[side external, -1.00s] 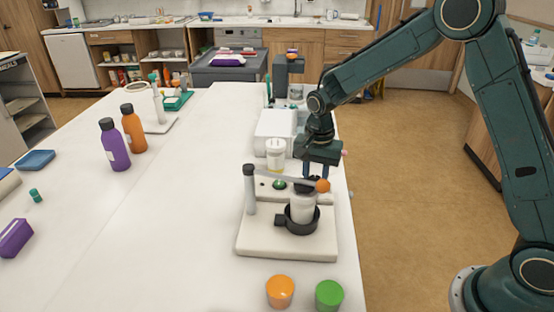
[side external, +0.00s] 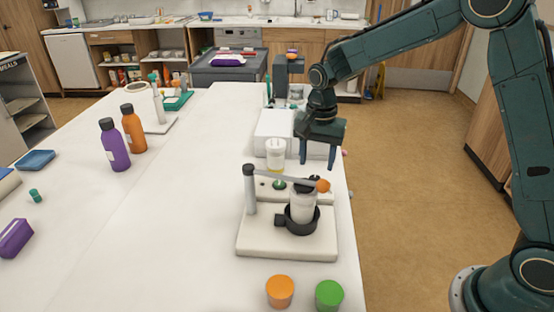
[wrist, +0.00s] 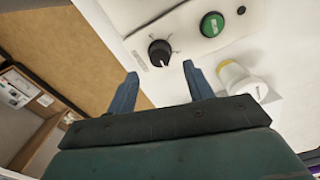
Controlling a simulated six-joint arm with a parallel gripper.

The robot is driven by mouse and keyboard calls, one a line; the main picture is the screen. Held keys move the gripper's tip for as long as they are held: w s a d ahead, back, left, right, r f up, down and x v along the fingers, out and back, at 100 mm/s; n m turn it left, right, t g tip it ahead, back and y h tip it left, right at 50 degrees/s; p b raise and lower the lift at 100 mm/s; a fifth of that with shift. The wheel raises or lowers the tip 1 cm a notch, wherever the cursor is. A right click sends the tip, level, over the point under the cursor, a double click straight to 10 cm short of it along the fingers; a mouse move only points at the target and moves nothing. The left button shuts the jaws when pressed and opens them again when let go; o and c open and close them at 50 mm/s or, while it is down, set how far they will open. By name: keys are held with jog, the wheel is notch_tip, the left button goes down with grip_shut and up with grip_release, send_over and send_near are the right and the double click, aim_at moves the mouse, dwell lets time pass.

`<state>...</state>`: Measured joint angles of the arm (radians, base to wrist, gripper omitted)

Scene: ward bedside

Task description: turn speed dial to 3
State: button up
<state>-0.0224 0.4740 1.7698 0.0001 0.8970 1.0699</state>
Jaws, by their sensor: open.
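The speed dial (wrist: 160,52) is a round black knob with a pale pointer line on a white panel (wrist: 188,62). In the wrist view the line points down and slightly right; the marks around it are too small to read. My gripper (wrist: 160,72) is open and empty, its two blue-grey fingers apart, with the dial showing just beyond and between their tips. In the side view my gripper (side external: 318,160) hangs above and behind the white panel unit, clear of it.
A green button (wrist: 211,24) and a white cup with a yellow band (wrist: 240,80) are close to the dial. A lever with an orange knob (side external: 322,186) and a white jar (side external: 302,208) stand in front. Orange (side external: 280,291) and green (side external: 329,295) cups stand nearer.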

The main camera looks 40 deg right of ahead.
aim_at(315, 178)
notch_tip(315, 178, up, 8)
dwell(0.4)
jog(key=shift+r, duration=0.15)
jog(key=s+r+n+t, duration=0.3)
jog(key=s+r+n, duration=0.35)
jog(key=s, duration=0.65)
jog(key=s+d+n+t, duration=0.1)
jog(key=s+n, duration=0.4)
jog(key=s, duration=0.9)
jog(key=shift+s+f+t, duration=0.2)
jog(key=shift+s+t, duration=0.15)
jog(key=shift+t, duration=0.45)
jog(key=shift+n, duration=0.25)
